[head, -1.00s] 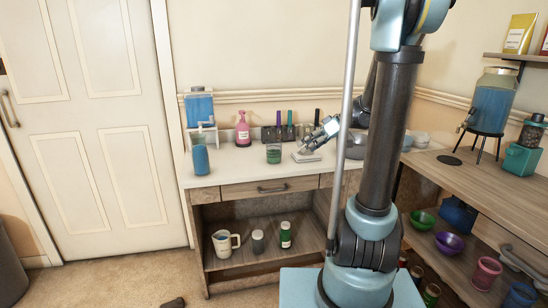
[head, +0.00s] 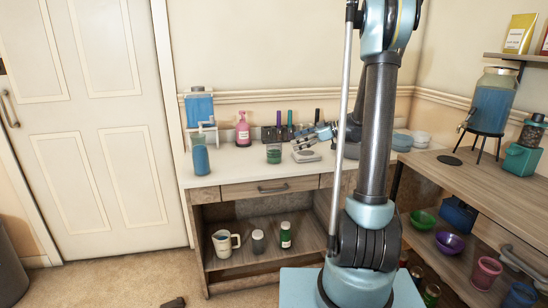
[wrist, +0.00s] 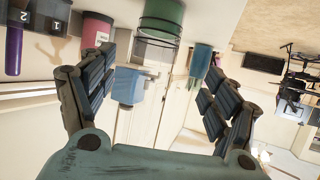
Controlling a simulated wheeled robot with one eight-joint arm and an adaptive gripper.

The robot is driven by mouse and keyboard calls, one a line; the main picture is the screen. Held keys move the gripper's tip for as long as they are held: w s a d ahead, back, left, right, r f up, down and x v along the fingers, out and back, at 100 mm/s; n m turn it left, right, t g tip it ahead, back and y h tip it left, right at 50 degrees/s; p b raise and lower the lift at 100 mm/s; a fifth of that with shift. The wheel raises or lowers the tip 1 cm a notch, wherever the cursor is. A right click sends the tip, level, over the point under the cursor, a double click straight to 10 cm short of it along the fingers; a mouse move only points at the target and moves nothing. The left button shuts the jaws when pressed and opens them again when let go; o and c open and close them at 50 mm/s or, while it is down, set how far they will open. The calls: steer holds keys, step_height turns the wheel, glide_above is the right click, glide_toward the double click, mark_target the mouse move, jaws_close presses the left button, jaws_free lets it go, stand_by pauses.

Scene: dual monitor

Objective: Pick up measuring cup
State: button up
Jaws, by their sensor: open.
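A clear cup with green contents (head: 273,154) stands upright on the white counter. It also shows upside down at the top middle of the wrist view (wrist: 162,18). A pale jug with a handle and bluish contents (head: 222,244) stands on the lower shelf at left. I cannot tell for certain which of these is the measuring cup. My gripper (head: 322,131) is above the counter, right of the green cup and apart from it. In the wrist view my gripper (wrist: 158,68) is open, with nothing between its fingers. My arm hides part of the counter.
A small scale (head: 306,156) lies right of the green cup. A blue bottle (head: 200,158), a blue dispenser (head: 199,107) and a pink bottle (head: 242,129) stand to the left. Marker-like items (head: 284,126) stand behind. A grey jar (head: 258,242) and green bottle (head: 285,235) share the lower shelf.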

mark_target(281, 146)
steer(key=x, duration=0.6)
steer(key=shift+a+f, duration=0.15)
steer(key=shift+a, duration=0.15)
steer(key=shift+w+x, duration=0.2)
steer(key=shift+x, duration=1.1)
steer(key=shift+w+x, duration=0.2)
steer(key=shift+x, duration=1.15)
steer(key=shift+d, duration=0.15)
steer(key=c, duration=1.3)
